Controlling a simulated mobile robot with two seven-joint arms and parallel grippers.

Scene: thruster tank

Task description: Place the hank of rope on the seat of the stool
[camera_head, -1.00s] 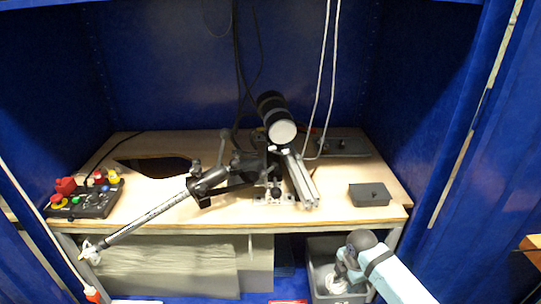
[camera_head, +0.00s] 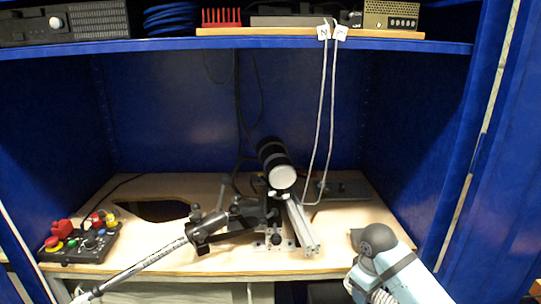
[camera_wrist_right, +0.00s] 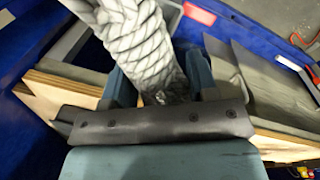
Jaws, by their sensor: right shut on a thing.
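The hank of rope (camera_wrist_right: 140,45) is pale grey-white and braided. It fills the upper middle of the right wrist view. My right gripper (camera_wrist_right: 158,82) is shut on it, with a blue-grey finger on each side. In the head view, part of the pale rope (camera_head: 364,282) shows beside my light-blue right arm at the lower right; the arm hides the rest. I see no stool in either view. My left gripper is not in view.
A wooden bench (camera_head: 160,240) carries a black cylinder on a metal mount (camera_head: 275,160) and a control box with coloured buttons (camera_head: 85,240). A blue shelf (camera_head: 150,44) with equipment runs above. Two pale cables (camera_head: 320,110) hang down. Blue walls enclose both sides.

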